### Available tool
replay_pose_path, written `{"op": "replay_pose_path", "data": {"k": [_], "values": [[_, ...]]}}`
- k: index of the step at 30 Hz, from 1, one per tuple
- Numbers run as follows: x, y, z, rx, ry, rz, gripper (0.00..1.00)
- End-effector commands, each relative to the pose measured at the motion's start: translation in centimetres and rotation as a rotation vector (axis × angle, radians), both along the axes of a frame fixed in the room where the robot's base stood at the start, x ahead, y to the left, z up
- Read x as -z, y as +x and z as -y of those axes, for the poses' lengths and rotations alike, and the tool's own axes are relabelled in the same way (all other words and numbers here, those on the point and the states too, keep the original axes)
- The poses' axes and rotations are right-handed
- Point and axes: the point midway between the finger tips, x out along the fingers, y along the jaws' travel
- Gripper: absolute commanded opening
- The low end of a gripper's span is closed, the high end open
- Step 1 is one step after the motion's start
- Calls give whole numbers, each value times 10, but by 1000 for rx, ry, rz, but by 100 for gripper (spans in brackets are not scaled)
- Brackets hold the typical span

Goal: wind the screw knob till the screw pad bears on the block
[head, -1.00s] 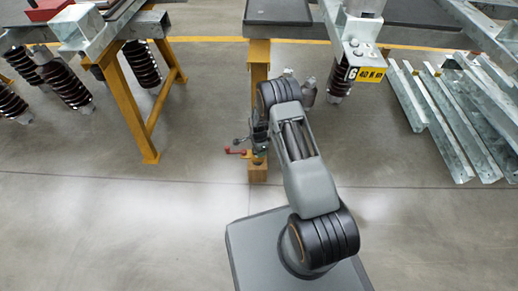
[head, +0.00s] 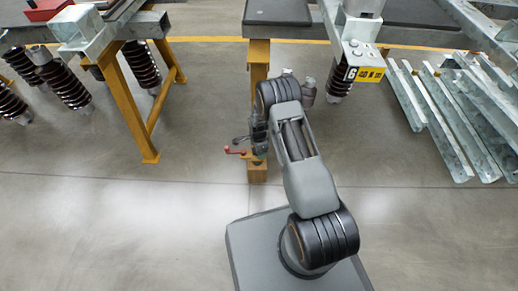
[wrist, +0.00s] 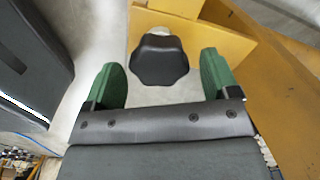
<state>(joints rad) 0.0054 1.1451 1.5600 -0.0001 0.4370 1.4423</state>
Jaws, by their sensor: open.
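The black lobed screw knob (wrist: 160,60) shows in the wrist view, beyond and between the two green fingertips of my gripper (wrist: 160,78). My gripper is open, with a clear gap on both sides of the knob, and is not closed on it. A yellow block-like part (wrist: 215,38) lies behind and to the right of the knob. In the head view my gripper (head: 258,135) is beside the yellow post, by a small red-handled part (head: 235,150) and a yellow block (head: 257,173). The screw pad cannot be made out in either view.
A yellow post (head: 258,75) stands under the bench beyond my arm. A yellow trestle (head: 140,105) stands to the left, with ribbed dark insulators (head: 65,82) beside it. Galvanized steel sections (head: 440,115) lie at the right. The floor at the front left is clear.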

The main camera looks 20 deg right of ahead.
Motion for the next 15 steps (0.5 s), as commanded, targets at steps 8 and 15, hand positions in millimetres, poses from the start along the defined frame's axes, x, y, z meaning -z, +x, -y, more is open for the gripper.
{"op": "replay_pose_path", "data": {"k": [8, 15], "values": [[-50, 1, 0, 1, 0, 3, 81], [-97, 0, 1, 1, 0, 2, 81]]}}
